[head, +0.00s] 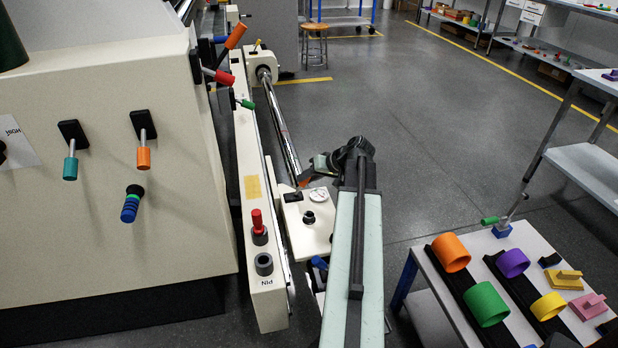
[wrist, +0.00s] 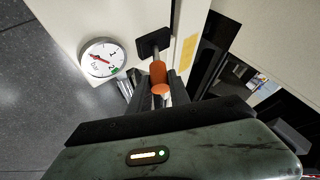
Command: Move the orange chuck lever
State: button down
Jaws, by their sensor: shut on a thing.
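The orange chuck lever (wrist: 158,72) is an orange handle on a metal shaft from a black base plate (wrist: 153,42) on a cream surface. In the wrist view my gripper (wrist: 161,97) is shut around the handle, one dark finger on each side, and the round orange end shows between them. In the head view, my gripper (head: 312,173) is at the cream carriage, and a small part of the orange lever (head: 305,178) shows beside it. My gripper hides the rest of the handle there.
A white dial gauge (head: 318,194) and a black knob (head: 308,217) sit close to my gripper. A rail with a red-handled knob (head: 257,222) runs left of it. Another orange lever (head: 143,157) is on the cream machine front. A table with coloured rings (head: 451,252) stands right.

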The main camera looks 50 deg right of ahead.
jog(key=shift+s+d+f, duration=0.1)
jog(key=shift+s+d, duration=0.05)
jog(key=shift+s, duration=0.05)
jog(key=c, duration=1.2)
grip_release()
jog(key=shift+w, duration=0.1)
jog(key=p+v, duration=0.5)
jog(key=v, duration=0.2)
jog(key=shift+s+r, duration=0.3)
